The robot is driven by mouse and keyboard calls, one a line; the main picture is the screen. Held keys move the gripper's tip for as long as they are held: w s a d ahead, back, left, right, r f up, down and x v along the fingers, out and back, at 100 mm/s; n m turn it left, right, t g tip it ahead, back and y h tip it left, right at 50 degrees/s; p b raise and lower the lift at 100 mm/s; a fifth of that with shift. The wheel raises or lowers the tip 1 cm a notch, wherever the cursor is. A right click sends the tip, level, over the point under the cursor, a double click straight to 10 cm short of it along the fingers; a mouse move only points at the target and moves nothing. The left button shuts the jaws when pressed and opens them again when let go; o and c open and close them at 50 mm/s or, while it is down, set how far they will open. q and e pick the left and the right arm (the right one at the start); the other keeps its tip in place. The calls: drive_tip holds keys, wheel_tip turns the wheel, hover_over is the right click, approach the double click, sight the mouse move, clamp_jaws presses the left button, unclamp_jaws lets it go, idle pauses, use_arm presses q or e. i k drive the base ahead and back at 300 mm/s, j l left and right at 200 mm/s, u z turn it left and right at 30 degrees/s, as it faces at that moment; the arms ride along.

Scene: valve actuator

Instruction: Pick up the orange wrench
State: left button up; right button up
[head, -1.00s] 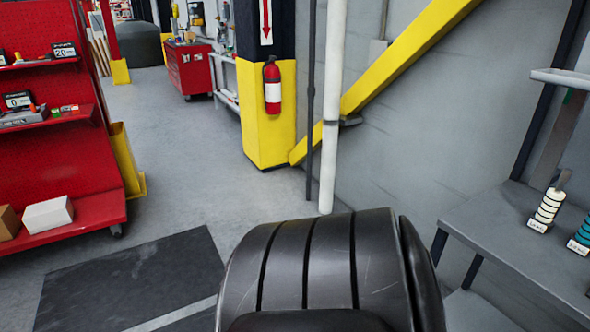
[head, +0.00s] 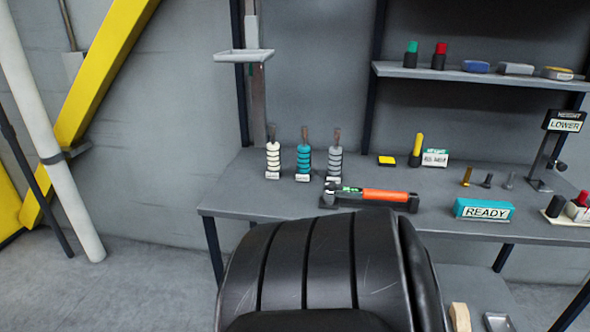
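The orange wrench (head: 384,195) lies on a dark holder on the grey workbench (head: 240,190), near its front edge, in the head view. Its orange handle points right and its dark head is at the left, with a small green display between them. My own dark body part fills the bottom middle, just in front of the wrench. Neither gripper is in view.
Three ringed posts, white (head: 273,160), teal (head: 304,162) and grey (head: 334,164), stand behind the wrench. A teal READY box (head: 484,209) and several bolts sit to the right. A shelf (head: 450,74) hangs above.

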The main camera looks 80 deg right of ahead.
sight(329, 197)
drive_tip(key=z, duration=3.1)
drive_tip(key=i+z, duration=0.1)
drive_tip(key=i, duration=0.3)
